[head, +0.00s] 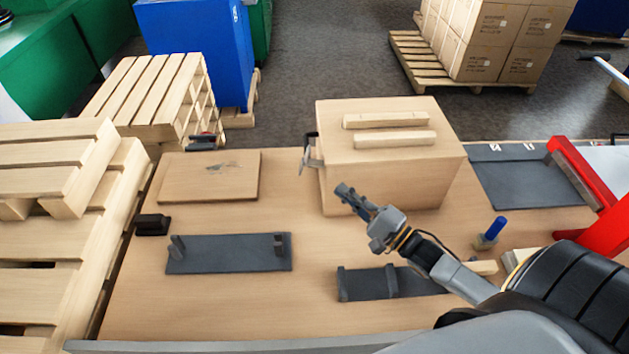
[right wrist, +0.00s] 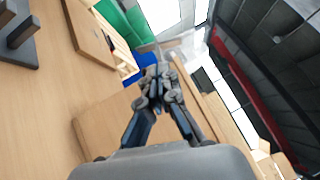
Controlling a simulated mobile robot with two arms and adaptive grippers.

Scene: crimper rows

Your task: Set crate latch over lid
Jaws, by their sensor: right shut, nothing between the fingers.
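The wooden crate (head: 385,175) stands at the back middle of the table. Its lid (head: 365,133) lies on top and carries two pale slats. A small grey and black latch (head: 310,160) is on the crate's left side and sticks out from it; its exact fit to the lid is too small to tell. My right gripper (head: 352,196) is shut and empty, in front of the crate and to the right of the latch, apart from the latch. In the right wrist view the gripper (right wrist: 158,75) points past the crate (right wrist: 110,125). My left gripper is out of view.
On the table (head: 230,310) lie a wooden board (head: 210,178), a dark bracketed plate (head: 228,253), another dark bracketed piece (head: 370,283) and a blue-handled item (head: 493,232). A red frame (head: 590,190) stands right. Pallets (head: 60,220) are left. The table's front left is clear.

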